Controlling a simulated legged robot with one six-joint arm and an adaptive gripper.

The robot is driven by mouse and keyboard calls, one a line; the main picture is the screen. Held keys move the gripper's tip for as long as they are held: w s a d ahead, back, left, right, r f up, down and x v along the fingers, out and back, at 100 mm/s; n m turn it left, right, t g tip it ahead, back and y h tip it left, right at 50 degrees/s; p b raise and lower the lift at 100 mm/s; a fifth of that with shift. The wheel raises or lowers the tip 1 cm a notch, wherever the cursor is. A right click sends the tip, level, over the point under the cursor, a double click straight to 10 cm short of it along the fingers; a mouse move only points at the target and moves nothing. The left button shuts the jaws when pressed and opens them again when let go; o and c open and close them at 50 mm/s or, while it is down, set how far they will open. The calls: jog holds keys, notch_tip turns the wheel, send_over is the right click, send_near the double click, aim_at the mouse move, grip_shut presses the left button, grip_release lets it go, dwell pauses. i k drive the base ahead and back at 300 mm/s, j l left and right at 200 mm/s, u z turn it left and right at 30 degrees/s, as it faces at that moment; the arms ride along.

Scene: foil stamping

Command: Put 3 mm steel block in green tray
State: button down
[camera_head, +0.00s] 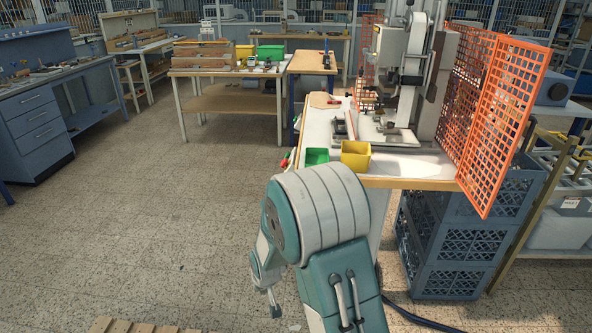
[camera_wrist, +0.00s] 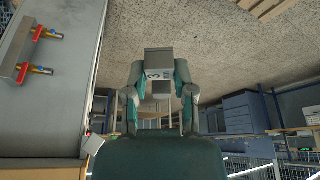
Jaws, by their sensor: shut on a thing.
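A steel block (camera_wrist: 158,62) marked with a "3" is held between the fingers of my gripper (camera_wrist: 157,76) in the wrist view. The block is clear of any surface there. In the head view, a small green tray (camera_head: 317,156) stands at the near left corner of the press table, beside a yellow tray (camera_head: 355,152). My arm fills the lower middle of the head view, in front of the table. The green tray's inside is too small to read.
The press (camera_head: 402,75) stands on the table (camera_head: 415,163) behind the trays. An orange mesh guard (camera_head: 495,110) bounds its right side. Blue crates (camera_head: 450,240) are stacked below. A rear bench holds another green bin (camera_head: 270,53). The floor at left is clear.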

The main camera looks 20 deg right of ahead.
aim_at(316, 162)
jog(key=k+u, duration=0.1)
jog(key=u, duration=0.35)
jog(key=k+j+u, duration=0.1)
jog(key=u, duration=0.35)
jog(key=i+l+u, duration=0.15)
jog(key=l+u, duration=0.2)
jog(key=i+l+u, duration=0.15)
jog(key=l, duration=0.15)
jog(key=l+u, duration=0.1)
jog(key=l, duration=0.2)
jog(key=l+z, duration=0.1)
jog(key=l, duration=0.25)
jog(key=i+l+z, duration=0.15)
jog(key=l, duration=0.25)
